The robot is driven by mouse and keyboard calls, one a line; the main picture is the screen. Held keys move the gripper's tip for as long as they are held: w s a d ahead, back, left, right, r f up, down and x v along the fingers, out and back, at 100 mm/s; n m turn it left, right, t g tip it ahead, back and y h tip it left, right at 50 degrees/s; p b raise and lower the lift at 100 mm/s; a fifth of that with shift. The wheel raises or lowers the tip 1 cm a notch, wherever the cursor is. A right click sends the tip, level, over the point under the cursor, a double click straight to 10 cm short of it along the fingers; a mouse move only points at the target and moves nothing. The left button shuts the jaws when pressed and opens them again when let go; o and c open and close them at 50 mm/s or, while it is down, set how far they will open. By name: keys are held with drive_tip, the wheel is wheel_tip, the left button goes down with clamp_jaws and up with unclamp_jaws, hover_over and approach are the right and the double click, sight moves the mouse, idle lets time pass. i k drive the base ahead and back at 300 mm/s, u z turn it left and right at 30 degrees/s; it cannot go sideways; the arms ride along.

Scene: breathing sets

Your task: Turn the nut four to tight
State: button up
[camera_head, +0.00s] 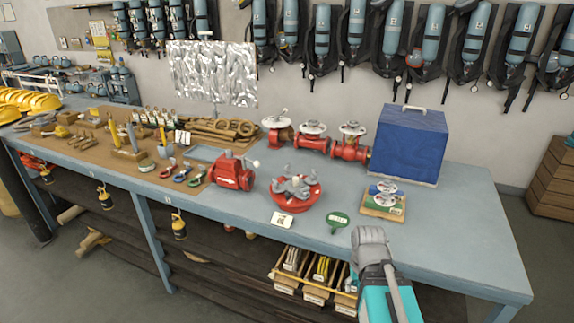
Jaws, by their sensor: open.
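A red round flange piece (293,200) with grey parts on top sits near the front of the blue-grey workbench (462,225). A small wooden board (384,212) carries silvery round parts to its right. I cannot pick out nut four, as any nuts are too small to tell apart. My gripper (368,234) is at the bench's front edge, below the board in the picture and right of the flange piece. It is open, and nothing shows held in it. It appears apart from both pieces.
A green round paddle (338,219) and a white card (282,219) lie near the front edge. A red box-like valve (232,171) stands left of the flange. Red handwheel valves (312,137) and a blue box (408,145) stand behind. The bench's right end is clear.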

sight(289, 173)
drive_tip(key=z, duration=0.05)
drive_tip(key=i, duration=1)
drive_tip(key=u, duration=0.05)
